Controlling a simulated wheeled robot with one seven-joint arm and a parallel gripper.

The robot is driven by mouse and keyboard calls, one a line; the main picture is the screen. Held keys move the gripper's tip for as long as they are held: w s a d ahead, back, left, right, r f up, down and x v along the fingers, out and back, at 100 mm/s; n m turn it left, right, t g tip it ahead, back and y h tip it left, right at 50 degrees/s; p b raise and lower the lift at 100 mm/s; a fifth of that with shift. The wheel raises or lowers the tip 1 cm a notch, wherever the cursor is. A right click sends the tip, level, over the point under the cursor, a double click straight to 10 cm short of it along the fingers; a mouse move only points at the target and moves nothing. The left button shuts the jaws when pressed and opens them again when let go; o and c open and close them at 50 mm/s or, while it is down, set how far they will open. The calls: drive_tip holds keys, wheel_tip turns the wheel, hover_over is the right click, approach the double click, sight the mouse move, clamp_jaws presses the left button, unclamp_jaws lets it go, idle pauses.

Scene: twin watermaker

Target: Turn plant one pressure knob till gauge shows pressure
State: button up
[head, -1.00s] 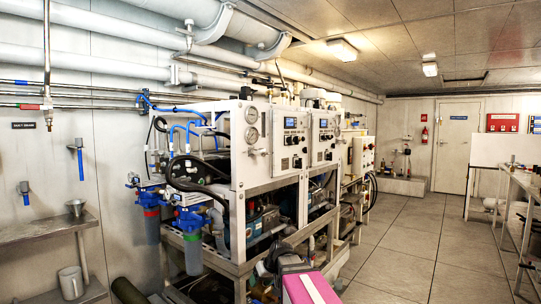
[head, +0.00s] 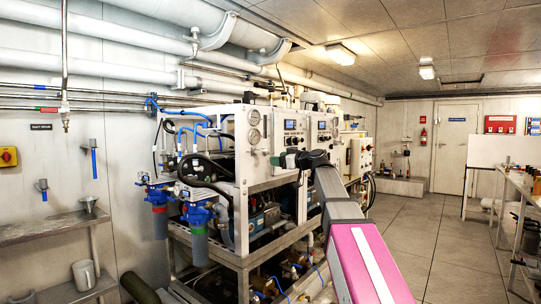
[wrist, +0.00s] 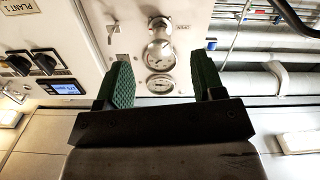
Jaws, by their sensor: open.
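The plant one panel (wrist: 45,50) shows at the left of the wrist view with its "PLANT 1" label, black knobs and a lit blue display. A silver knob (wrist: 158,28) sticks out beside two round gauges, the nearer gauge (wrist: 160,54) and the other gauge (wrist: 160,85). Their needles are too small to read. In the head view the gauges (head: 253,117) sit on the white rack's front. My gripper (wrist: 163,62) is open and empty; its green-padded fingers frame the knob and gauges from a distance, touching neither. In the head view my gripper (head: 284,159) is in front of the rack.
Blue filter housings (head: 197,225) and hoses stand at the rack's left front. A steel shelf (head: 50,228) is on the left wall. A bench (head: 515,190) stands at the right. The floor (head: 430,230) between rack and bench is clear.

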sight(266, 153)
drive_tip(key=x, duration=0.3)
drive_tip(key=r+x, duration=0.1)
drive_tip(key=x, duration=0.2)
drive_tip(key=r+x, duration=0.1)
drive_tip(key=x, duration=0.3)
drive_tip(key=shift+w+r, duration=0.1)
drive_tip(key=c, duration=0.9)
